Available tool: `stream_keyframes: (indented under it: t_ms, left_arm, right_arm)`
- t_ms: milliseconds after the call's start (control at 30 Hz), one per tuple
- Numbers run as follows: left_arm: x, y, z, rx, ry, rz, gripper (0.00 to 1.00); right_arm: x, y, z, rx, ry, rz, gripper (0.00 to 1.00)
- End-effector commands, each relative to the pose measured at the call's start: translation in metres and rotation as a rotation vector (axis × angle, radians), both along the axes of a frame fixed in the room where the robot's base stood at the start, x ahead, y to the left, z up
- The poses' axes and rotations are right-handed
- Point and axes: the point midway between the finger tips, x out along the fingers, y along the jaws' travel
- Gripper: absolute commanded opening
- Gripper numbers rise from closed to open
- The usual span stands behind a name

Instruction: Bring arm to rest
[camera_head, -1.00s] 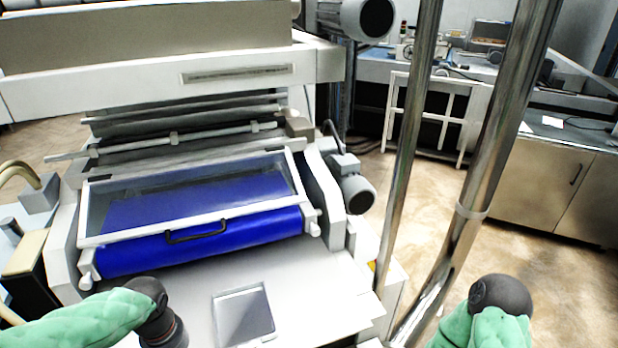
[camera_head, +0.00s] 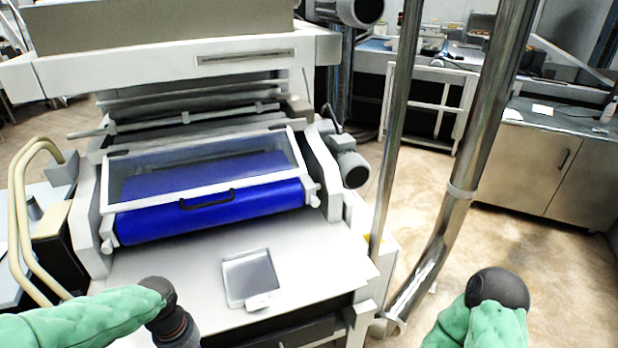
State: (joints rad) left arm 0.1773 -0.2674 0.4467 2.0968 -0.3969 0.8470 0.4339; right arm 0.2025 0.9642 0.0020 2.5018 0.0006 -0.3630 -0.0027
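My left arm, in a green padded sleeve, comes in from the lower left in the head view. Its dark wrist joint (camera_head: 172,318) is over the front left of the machine's white table, and its gripper is below the picture's edge. My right arm (camera_head: 482,318), also green-sleeved with a dark rounded joint, shows at the lower right, over the floor beside the machine. Its gripper is out of view too. The roller sheeter (camera_head: 205,160) stands ahead, with a blue roller (camera_head: 215,212) under a clear, white-framed cover (camera_head: 205,168) that has a black handle (camera_head: 207,199) and lies closed.
A small grey tray-like plate (camera_head: 250,278) lies on the white table (camera_head: 325,262). Two metal posts (camera_head: 480,125) stand to the machine's right. Beige hoses (camera_head: 18,225) curve at the left. Cabinets (camera_head: 530,165) and a white frame (camera_head: 430,105) stand farther back, with open floor between.

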Motion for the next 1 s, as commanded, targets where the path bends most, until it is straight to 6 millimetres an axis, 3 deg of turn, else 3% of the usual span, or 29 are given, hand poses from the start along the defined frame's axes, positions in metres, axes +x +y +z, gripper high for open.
stream_keyframes:
  t_ms: [367, 667, 1000]
  left_arm:
    - [0.016, -0.04, -0.064, -0.101, -0.006, -0.071, 0.35]
    - [0.019, -0.095, -0.152, -0.222, -0.025, -0.123, 0.35]
    - [-0.006, -0.147, -0.246, -0.297, -0.043, -0.138, 0.35]
  right_arm:
    - [-0.001, 0.0, -0.007, 0.0, 0.002, 0.001, 0.8]
    - [-0.001, 0.0, -0.016, 0.0, 0.002, 0.001, 0.8]
    - [-0.001, 0.0, -0.026, 0.0, 0.002, 0.001, 0.8]
